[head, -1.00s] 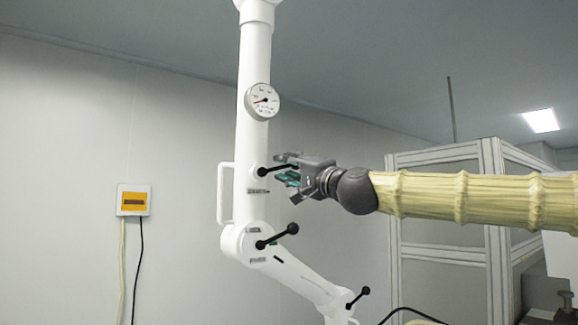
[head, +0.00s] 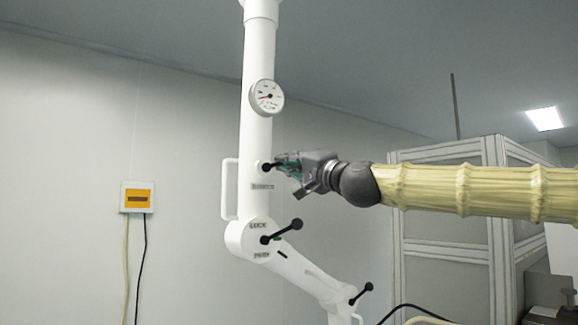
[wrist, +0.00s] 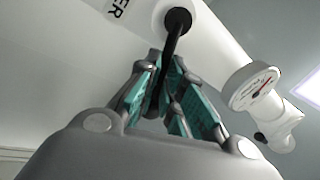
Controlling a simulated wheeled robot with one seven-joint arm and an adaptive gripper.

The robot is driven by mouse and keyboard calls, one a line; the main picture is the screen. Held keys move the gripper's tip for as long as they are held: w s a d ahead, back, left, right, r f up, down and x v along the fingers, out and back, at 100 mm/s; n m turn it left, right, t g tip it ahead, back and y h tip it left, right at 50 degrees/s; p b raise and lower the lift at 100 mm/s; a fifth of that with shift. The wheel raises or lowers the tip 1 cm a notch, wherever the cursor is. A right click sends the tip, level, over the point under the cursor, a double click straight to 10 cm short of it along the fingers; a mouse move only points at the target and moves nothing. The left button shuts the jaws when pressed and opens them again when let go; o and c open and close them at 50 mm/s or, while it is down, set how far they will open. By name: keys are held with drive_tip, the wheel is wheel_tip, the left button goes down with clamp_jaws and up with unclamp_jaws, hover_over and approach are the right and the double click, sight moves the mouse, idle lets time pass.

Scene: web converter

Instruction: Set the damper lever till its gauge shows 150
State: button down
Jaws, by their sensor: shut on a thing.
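The damper lever (head: 270,167) is a short black handle on the white upright pipe, above a small label. In the wrist view the black lever (wrist: 175,45) runs from its round hub down between the teal finger pads. My gripper (head: 288,165) is shut on the lever's outer end, which the fingers partly hide; it also shows in the wrist view (wrist: 172,95). The round gauge (head: 266,97) sits higher on the pipe, with a red needle pointing left. The gauge also shows in the wrist view (wrist: 254,88). Its numbers are too small to read.
A second black lever (head: 281,232) sits on the joint below, and a third (head: 361,293) lies lower right. A white handle (head: 229,188) stands left of the pipe. A yellow-faced wall box (head: 137,197) with cables hangs at left. A framed cabinet (head: 445,220) stands behind my arm.

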drive_tip(key=shift+s+a+r+n+g+y+b, duration=0.15)
drive_tip(key=shift+r+n+g+y+b, duration=0.35)
drive_tip(key=shift+n, duration=0.85)
drive_tip(key=shift+s+d+r+n+g+y+b, duration=0.15)
drive_tip(key=shift+r+n+g+b, duration=0.15)
drive_tip(key=shift+r+n+b, duration=0.55)
drive_tip(key=shift+s+a+r+n+g+y+b, duration=0.15)
drive_tip(key=shift+r+n+g+y+b, duration=0.4)
drive_tip(key=shift+n, duration=1.25)
drive_tip(key=shift+r+h, duration=0.3)
drive_tip(key=c, duration=1.5)
unclamp_jaws()
drive_tip(key=shift+a, duration=0.25)
drive_tip(key=shift+c, duration=0.2)
drive_tip(key=v, duration=1.2)
drive_tip(key=shift+d+f, duration=0.3)
drive_tip(key=shift+d, duration=0.2)
drive_tip(key=shift+w, duration=0.1)
